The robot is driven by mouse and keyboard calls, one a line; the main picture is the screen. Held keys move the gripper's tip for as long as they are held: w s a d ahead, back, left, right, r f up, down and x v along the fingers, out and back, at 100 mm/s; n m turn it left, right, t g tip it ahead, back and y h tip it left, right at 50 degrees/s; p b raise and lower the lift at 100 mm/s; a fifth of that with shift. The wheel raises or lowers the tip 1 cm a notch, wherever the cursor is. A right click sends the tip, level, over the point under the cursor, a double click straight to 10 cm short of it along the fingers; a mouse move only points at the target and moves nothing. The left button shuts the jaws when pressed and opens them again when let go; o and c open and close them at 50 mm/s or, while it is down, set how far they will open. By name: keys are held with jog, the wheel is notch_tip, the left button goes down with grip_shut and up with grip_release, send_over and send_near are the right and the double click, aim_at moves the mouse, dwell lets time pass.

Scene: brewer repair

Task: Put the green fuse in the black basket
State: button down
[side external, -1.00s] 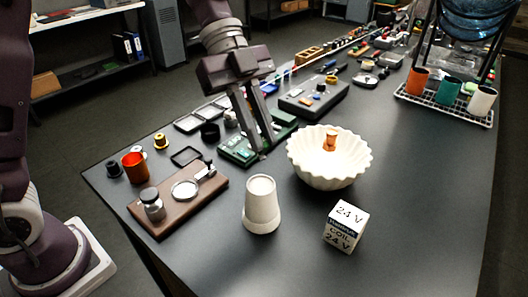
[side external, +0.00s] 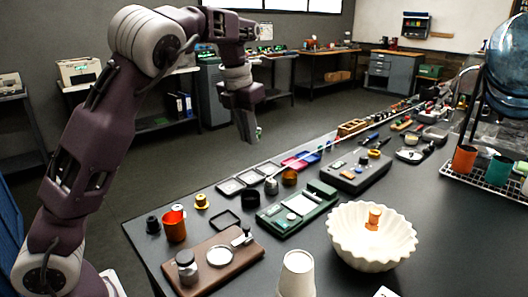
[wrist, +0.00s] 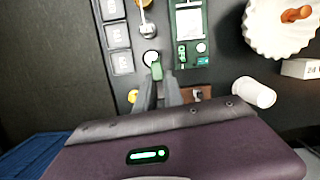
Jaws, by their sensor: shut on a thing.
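My gripper (side external: 246,130) is raised above the left far side of the table, pointing down. It is shut on the green fuse (side external: 258,134), a small green piece that sticks out past the fingertips. In the wrist view the green fuse (wrist: 157,70) shows between the fingertips of my gripper (wrist: 160,80), with the table far below. I cannot pick out a black basket for certain in any view. A small black square tray (side external: 227,220) lies on the table, but I cannot tell whether it is a basket.
A green device (side external: 297,210) lies mid-table. A white fluted bowl (side external: 370,250) holding an orange piece, a white cup (side external: 297,275) and a brown board (side external: 240,257) stand nearer. A wire rack (side external: 485,185) with cups is at right. Blue material (wrist: 30,158) shows at the wrist view's lower left.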

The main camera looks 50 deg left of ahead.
jog(key=a+r+m+t, duration=0.1)
jog(key=a+r, duration=0.1)
jog(key=a, duration=0.1)
jog(key=t, duration=0.1)
send_over(244, 205)
notch_tip(244, 205, down, 11)
jog(key=shift+w+a+f, duration=0.1)
jog(key=shift+f, duration=2.1)
jog(key=shift+a+f, duration=0.1)
jog(key=shift+f, duration=2.1)
jog(key=c, duration=1.4)
grip_release()
jog(key=shift+o, duration=0.2)
notch_tip(244, 205, up, 7)
